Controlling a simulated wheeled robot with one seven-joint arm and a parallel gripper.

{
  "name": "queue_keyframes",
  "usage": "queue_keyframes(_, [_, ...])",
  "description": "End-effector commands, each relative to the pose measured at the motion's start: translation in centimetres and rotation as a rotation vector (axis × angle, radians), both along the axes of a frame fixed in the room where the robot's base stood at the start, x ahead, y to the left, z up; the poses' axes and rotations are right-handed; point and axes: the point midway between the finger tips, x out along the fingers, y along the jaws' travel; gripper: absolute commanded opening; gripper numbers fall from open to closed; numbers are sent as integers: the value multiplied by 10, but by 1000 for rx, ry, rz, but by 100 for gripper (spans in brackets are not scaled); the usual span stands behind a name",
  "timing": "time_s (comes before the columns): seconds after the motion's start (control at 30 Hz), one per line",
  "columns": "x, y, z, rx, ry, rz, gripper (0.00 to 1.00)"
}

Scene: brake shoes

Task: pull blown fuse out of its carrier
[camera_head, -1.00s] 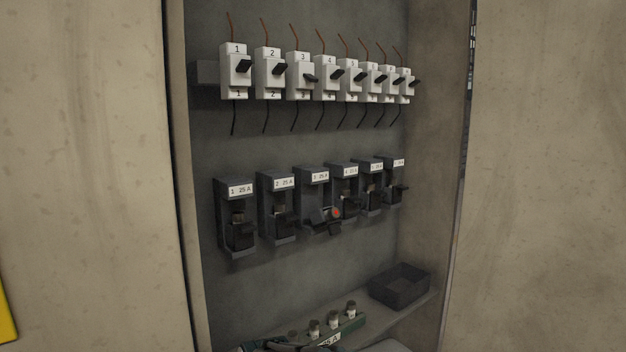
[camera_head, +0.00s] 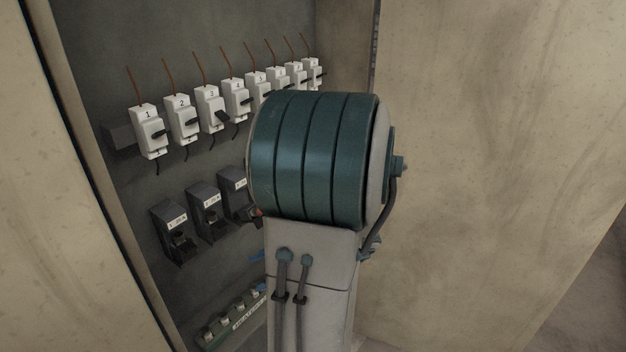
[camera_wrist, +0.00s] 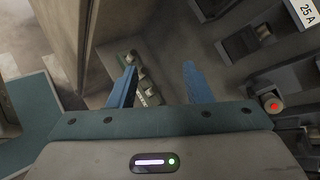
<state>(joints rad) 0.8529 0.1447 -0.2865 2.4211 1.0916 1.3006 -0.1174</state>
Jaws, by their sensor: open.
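The fuse with a red end (camera_wrist: 273,104) sits in the third carrier, which is tilted open; in the wrist view it is at the right, to the right of my fingers. In the head view that third carrier (camera_head: 238,207) shows only in part, with a small red spot, because my arm covers its right side. My gripper (camera_wrist: 155,84) is open and empty, its two blue fingers apart, to the left of the red-ended fuse and not touching it. In the head view my gripper is mostly hidden behind my arm.
Two carriers stand to the left, the first (camera_head: 176,232) and the second (camera_head: 206,212). A row of white breakers (camera_head: 149,132) runs above. A green rack with several fuses (camera_head: 228,325) lies below. The cabinet's left edge (camera_head: 95,170) is close to the carriers.

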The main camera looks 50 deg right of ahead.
Motion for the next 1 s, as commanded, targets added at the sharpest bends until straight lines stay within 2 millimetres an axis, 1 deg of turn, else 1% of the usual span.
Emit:
queue_keyframes(0.03, [-3,-18,29,32,-16,-83,45])
queue_keyframes(0.1, [-7,-42,47,68,-47,-188,45])
queue_keyframes(0.2, [-15,-71,67,106,-87,-318,45])
queue_keyframes(0.3, [-24,-94,81,128,-119,-416,45])
queue_keyframes(0.4, [-30,-109,88,141,-140,-479,45])
queue_keyframes(0.53, [-31,-116,90,148,-153,-512,45])
queue_keyframes(0.67, [-20,-114,86,150,-155,-512,45])
queue_keyframes(0.77, [-5,-110,81,151,-151,-509,45])
queue_keyframes(1.0, [40,-100,66,150,-152,-509,45])
